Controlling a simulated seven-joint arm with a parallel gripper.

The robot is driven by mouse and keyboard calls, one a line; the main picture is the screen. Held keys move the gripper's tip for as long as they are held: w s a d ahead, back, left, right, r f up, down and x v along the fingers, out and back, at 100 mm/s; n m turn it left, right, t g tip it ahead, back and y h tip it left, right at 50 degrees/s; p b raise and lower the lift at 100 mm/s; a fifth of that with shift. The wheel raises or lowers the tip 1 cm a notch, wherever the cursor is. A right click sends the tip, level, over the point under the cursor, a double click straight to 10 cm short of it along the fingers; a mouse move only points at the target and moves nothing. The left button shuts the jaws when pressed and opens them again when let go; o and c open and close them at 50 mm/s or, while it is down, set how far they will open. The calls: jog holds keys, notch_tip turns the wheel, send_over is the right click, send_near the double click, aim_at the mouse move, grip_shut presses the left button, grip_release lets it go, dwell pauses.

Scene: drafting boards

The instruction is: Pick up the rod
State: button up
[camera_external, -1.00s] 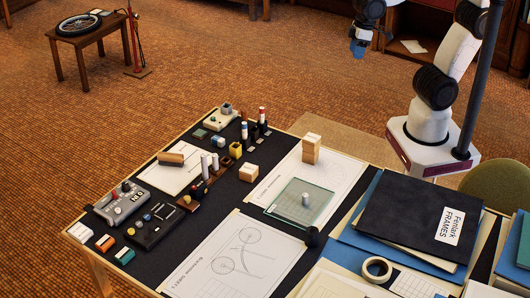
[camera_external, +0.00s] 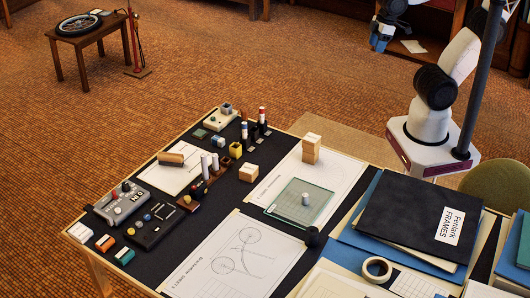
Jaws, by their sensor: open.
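More than one thing here is rod-shaped, and I cannot tell which is the rod. A short grey upright cylinder (camera_external: 305,199) stands on the clear gridded plate (camera_external: 285,212) near the middle of the table. A brown wooden roller-like piece (camera_external: 171,158) lies on a white sheet at the left. Pale upright cylinders (camera_external: 209,164) stand in a dark wooden holder beside that sheet. My gripper (camera_external: 379,44) is at the top of the picture, high up and well away from all of these. It is open with nothing visible in it.
A wooden block (camera_external: 311,148) stands behind the plate, and a smaller block (camera_external: 249,173) is left of it. Grey and black control boxes (camera_external: 122,203) fill the left end. A dark folder (camera_external: 415,215) and a tape roll (camera_external: 377,268) lie at the right. Drawing sheets cover the middle.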

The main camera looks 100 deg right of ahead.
jog(key=shift+w, duration=0.1)
jog(key=w+a+f+m+t+y, duration=0.15)
jog(key=w+a+m+y, duration=0.35)
jog(key=w, duration=1.1)
jog(key=w+a+f+m+g, duration=0.15)
jog(key=w+m, duration=0.55)
jog(key=w, duration=0.8)
jog(key=w+a+f+m+t+y, duration=0.15)
jog(key=w+f+m, duration=0.6)
jog(key=w, duration=0.75)
jog(key=m+t, duration=0.2)
jog(key=m, duration=0.5)
send_near(216, 155)
jog(key=shift+w+a+h, duration=0.1)
jog(key=shift+w+h, duration=0.05)
jog(key=shift+h, duration=0.1)
jog(key=shift+a, duration=0.1)
jog(key=shift+x, duration=3.35)
